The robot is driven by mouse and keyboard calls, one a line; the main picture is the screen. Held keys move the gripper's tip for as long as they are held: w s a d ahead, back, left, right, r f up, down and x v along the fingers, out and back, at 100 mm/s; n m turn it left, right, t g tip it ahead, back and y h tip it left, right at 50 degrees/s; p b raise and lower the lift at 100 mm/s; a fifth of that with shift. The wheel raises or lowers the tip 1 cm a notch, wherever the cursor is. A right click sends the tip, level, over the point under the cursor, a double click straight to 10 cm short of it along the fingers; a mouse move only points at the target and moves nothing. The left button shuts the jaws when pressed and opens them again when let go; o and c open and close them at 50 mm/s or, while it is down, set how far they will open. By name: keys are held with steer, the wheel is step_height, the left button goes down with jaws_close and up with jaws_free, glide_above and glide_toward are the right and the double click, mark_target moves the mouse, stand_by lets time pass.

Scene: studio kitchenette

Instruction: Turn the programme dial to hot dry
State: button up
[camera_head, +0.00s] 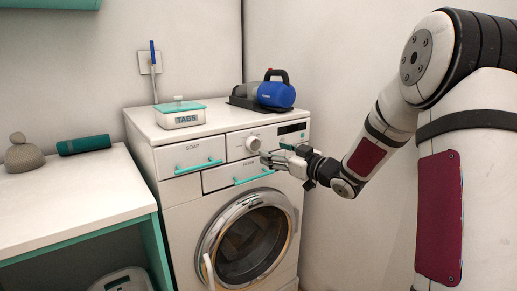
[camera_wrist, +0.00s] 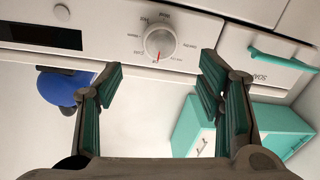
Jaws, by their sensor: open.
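The programme dial (camera_head: 253,143) is a round pale knob on the front panel of the white washing machine (camera_head: 176,222). In the wrist view the dial (camera_wrist: 160,42) sits in a ring of small printed labels, most too small to read. Its red mark points to the bottom of that picture. My gripper (camera_head: 267,157) is just right of and below the dial in the head view. In the wrist view my gripper (camera_wrist: 162,70) is open and empty, with one finger on either side of the dial and the tips apart from it.
A dark display (camera_head: 292,128) is right of the dial. The soap drawer (camera_head: 190,157) and a lower drawer (camera_head: 236,176) have teal handles. A TABS box (camera_head: 180,115) and a blue-and-black appliance (camera_head: 275,92) stand on top. A counter (camera_head: 70,198) is at left.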

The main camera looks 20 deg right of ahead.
mark_target(256, 144)
steer(key=b+x, duration=0.1)
steer(key=x, duration=0.6)
steer(key=shift+w+a, duration=0.1)
steer(key=shift+w, duration=0.3)
steer(key=c, duration=1.1)
